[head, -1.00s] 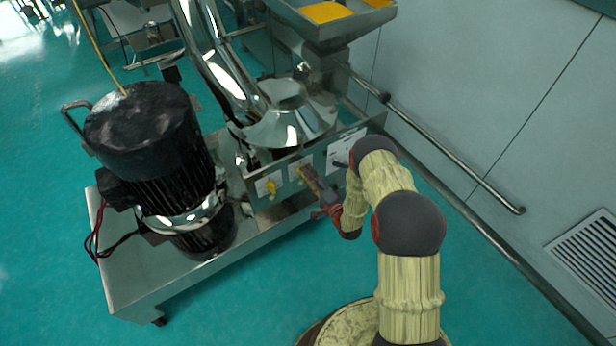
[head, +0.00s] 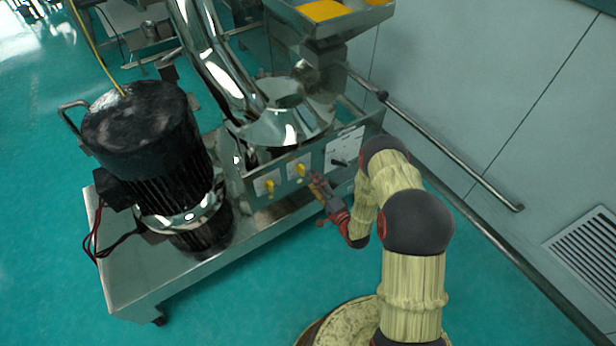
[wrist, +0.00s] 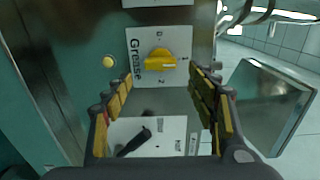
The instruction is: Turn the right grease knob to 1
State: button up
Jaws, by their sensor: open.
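The right grease knob (head: 300,169) is yellow and sits on the metal front panel, left of a black switch. In the wrist view the yellow knob (wrist: 159,60) is on a white plate marked "Grease", with small marks around it. Its bar lies crosswise in that picture; I cannot tell which end is the pointer. My gripper (head: 314,182) is beside this knob in the head view. In the wrist view my gripper (wrist: 164,85) is open and empty, the knob ahead between the fingertip lines, apparently untouched. The left yellow knob (head: 269,186) is on the same panel.
A black switch (wrist: 134,142) on another white plate shows low between the fingers. A round yellow button (wrist: 108,62) is left of the grease plate. A large black motor (head: 150,150) stands on the steel frame at left. A wall rail (head: 450,150) runs at right.

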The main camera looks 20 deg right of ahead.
jog(key=v, duration=0.7)
jog(key=shift+s, duration=0.15)
